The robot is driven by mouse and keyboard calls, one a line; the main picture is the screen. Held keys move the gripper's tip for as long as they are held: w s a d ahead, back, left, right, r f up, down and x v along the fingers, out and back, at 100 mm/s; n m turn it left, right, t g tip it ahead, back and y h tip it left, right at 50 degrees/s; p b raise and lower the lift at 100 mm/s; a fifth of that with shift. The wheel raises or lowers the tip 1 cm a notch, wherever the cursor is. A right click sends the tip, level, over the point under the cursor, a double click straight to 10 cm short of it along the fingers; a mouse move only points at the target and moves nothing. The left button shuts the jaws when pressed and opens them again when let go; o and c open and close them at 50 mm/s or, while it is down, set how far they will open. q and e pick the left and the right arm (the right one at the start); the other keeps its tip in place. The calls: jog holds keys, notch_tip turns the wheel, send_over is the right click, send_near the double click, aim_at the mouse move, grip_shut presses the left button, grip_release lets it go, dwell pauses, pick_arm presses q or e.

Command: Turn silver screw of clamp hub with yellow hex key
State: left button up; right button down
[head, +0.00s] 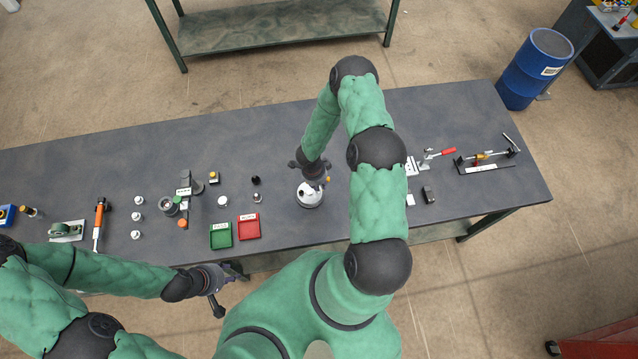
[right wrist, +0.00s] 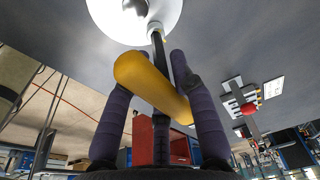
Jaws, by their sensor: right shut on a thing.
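My right gripper (head: 314,178) is above the white round clamp hub (head: 310,199) on the table. In the right wrist view its purple fingers (right wrist: 152,90) are shut on the yellow handle of the hex key (right wrist: 146,80). A speck of the yellow handle shows in the head view (head: 328,179). My left gripper (head: 230,288) is open and empty at the table's front edge.
A green tray (head: 221,245) and a red tray (head: 249,237) lie left of the hub. Several small parts and an orange-handled tool (head: 99,215) lie further left. A red-handled clamp (head: 437,155) and a rack (head: 487,168) stand at the right.

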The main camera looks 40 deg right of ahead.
jog(key=shift+r, duration=1.05)
jog(key=shift+d+f+m+b, duration=0.15)
jog(key=shift+d+m+b, duration=0.1)
jog(key=shift+m+b, duration=0.45)
jog(key=m+b, duration=0.2)
jog(key=m, duration=0.1)
jog(key=m+y+b, duration=0.1)
jog(key=m+b, duration=0.1)
jog(key=m, duration=0.2)
jog(key=d+m+g+b, duration=0.1)
jog(key=m+b, duration=0.2)
jog(key=m, duration=0.1)
jog(key=shift+f, duration=0.25)
jog(key=m+b, duration=0.2)
jog(key=m, duration=0.1)
jog(key=a+m+y+b, duration=0.1)
jog(key=m+b, duration=0.1)
jog(key=m, duration=0.1)
jog(key=m+b, duration=0.2)
jog(key=m, duration=0.2)
jog(key=shift+w+a+t+y, duration=0.2)
jog(key=shift+w+t+y, duration=0.1)
jog(key=shift+y, duration=0.1)
jog(key=shift+a+r+m+b, duration=0.1)
jog(key=shift+a+m+b, duration=0.15)
jog(key=shift+m+b, duration=0.7)
jog(key=shift+w+a+r+m, duration=0.15)
jog(key=shift+m, duration=0.5)
jog(key=shift+f+b, duration=0.7)
jog(key=shift+f, duration=0.2)
